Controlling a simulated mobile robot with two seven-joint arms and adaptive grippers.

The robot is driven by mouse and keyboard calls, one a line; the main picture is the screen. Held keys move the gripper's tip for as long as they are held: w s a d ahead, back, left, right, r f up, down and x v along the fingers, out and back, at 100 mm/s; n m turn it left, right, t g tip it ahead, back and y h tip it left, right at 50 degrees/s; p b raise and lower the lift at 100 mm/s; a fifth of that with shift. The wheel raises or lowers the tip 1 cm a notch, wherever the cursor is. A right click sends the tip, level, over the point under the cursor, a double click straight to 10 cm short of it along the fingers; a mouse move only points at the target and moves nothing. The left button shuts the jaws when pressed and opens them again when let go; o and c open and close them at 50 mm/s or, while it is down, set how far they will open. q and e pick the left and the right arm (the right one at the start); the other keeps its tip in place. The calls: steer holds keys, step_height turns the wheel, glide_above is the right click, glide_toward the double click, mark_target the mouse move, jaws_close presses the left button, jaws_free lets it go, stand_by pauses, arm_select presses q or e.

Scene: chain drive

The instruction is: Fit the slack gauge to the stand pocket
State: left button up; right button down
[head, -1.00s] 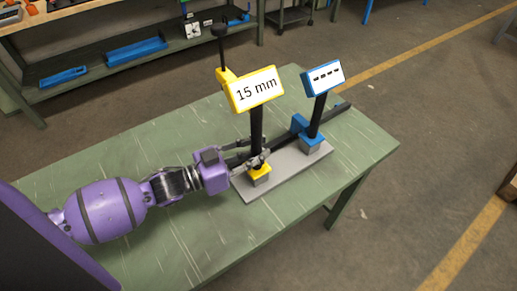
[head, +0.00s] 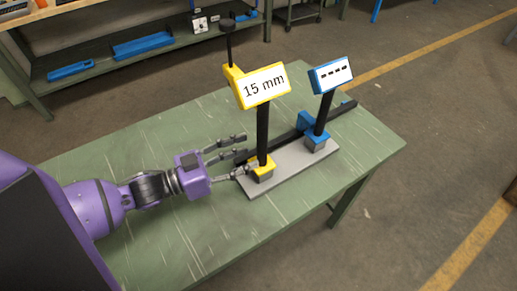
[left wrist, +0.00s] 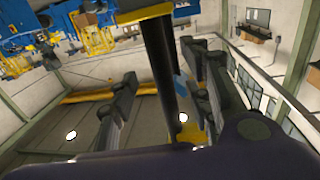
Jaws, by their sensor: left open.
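The yellow gauge (head: 263,86) reads "15 mm" and stands upright on a black post, with a black knob on a thin rod above it. Its yellow foot (head: 262,166) sits at a grey block on the near end of the grey base plate (head: 288,171). Whether it is fully seated in a pocket, I cannot tell. My left gripper (head: 241,153) is open and empty, just left of the post near its foot. In the left wrist view, the open fingers (left wrist: 160,100) flank the dark post (left wrist: 158,55), which rises ahead of them. My right gripper is out of view.
A blue unit (head: 330,75) showing dashes stands on a post at the plate's far end. A dark bar (head: 343,110) runs behind the posts. The green table (head: 120,150) is otherwise clear. A shelf with blue trays (head: 142,47) stands behind.

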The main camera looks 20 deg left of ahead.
arm_select(q)
steer(key=v, duration=0.6)
steer(key=shift+r, duration=0.15)
stand_by(0.3)
